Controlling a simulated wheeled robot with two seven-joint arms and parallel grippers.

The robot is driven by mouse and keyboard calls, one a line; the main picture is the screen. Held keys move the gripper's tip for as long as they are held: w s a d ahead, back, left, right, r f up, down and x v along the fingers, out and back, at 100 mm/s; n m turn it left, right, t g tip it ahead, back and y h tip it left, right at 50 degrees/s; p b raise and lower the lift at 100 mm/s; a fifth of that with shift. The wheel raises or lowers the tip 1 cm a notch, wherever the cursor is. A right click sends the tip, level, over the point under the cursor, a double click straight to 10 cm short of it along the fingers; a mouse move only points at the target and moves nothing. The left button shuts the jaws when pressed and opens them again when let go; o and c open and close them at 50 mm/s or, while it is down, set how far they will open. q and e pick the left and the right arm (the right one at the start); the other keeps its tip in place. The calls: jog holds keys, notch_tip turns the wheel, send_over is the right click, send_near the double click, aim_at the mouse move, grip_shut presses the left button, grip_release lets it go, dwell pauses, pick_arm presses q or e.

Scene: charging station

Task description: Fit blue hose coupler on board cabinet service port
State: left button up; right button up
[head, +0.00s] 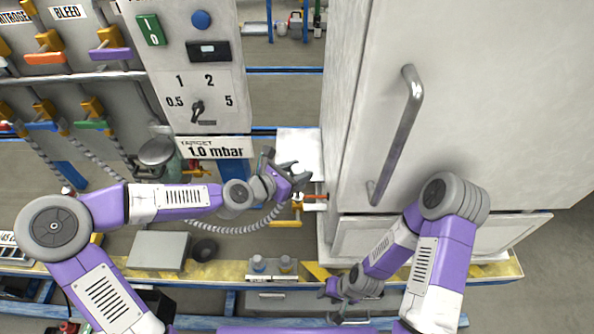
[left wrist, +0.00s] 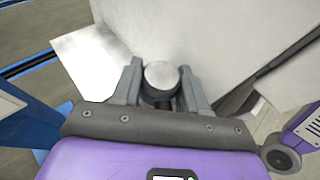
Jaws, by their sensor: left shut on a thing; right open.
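My left gripper (head: 292,172) is beside the left side wall of the white cabinet (head: 490,90). In the left wrist view it (left wrist: 162,85) is shut on a grey cylindrical part (left wrist: 161,74) with a flat round end. My right gripper (head: 345,306) is open and low in front of the cabinet.
The cabinet's long grey handle (head: 397,135) stands out from its door. A control panel (head: 205,95) with a dial and a "1.0 mbar" sign is to the left. Coloured valves (head: 108,50) line the far left. A grey box (head: 158,250) sits on the bench (head: 225,270).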

pick_arm(q)
jog(key=shift+f+b, duration=1.9)
jog(key=shift+f, duration=0.75)
jog(key=o, duration=1.3)
jog(key=shift+c, duration=0.2)
jog(key=p+v, duration=0.3)
jog(key=v, duration=0.4)
jog(key=shift+s+a, duration=0.2)
jog(key=shift+s, duration=0.05)
